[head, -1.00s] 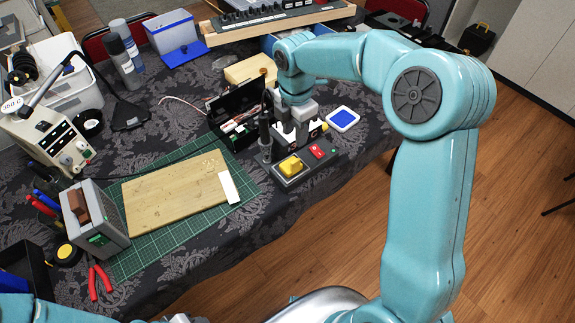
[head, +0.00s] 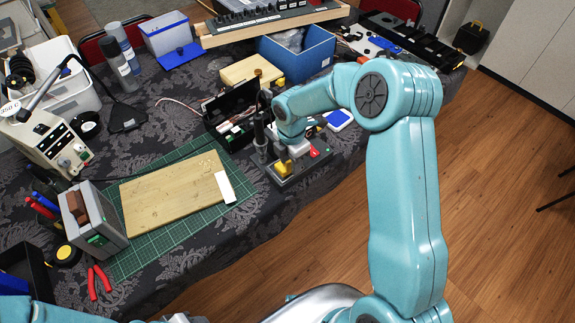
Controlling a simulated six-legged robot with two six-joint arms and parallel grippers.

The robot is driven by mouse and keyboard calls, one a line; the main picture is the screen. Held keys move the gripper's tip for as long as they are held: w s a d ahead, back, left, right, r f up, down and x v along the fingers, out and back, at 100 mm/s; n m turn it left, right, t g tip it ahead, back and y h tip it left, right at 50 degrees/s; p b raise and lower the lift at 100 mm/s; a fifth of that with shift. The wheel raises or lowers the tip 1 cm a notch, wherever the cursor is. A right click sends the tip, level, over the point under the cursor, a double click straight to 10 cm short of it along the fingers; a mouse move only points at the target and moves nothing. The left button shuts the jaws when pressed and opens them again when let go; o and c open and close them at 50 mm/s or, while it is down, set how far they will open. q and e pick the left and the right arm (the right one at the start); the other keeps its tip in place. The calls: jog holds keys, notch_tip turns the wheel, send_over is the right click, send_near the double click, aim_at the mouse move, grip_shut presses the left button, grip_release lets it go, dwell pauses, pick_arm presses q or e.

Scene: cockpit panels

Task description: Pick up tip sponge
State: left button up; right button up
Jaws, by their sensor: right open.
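A small yellow block (head: 283,169), which looks like the tip sponge, sits on a dark grey stand (head: 311,172); my right gripper hides part of it. My right gripper (head: 297,153) is open, pointing down over the stand, just behind and to the right of the yellow block. I cannot tell if it touches the block. My left arm enters at the bottom left; only a grey bit of its gripper (head: 183,319) shows at the bottom edge, and its jaws cannot be made out.
A dark upright holder (head: 261,135) rises at the stand's left. An open black toolbox (head: 232,108) lies behind it. A blue pad in a white tray (head: 339,119) is to the right. A wooden board (head: 170,193) on a green mat (head: 135,255) lies left.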

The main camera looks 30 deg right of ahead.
aim_at(290, 161)
jog(key=shift+a+r, duration=0.1)
jog(key=shift+c, duration=0.6)
jog(key=shift+w, duration=0.1)
grip_shut()
notch_tip(290, 161, up, 20)
jog(key=shift+w, duration=0.15)
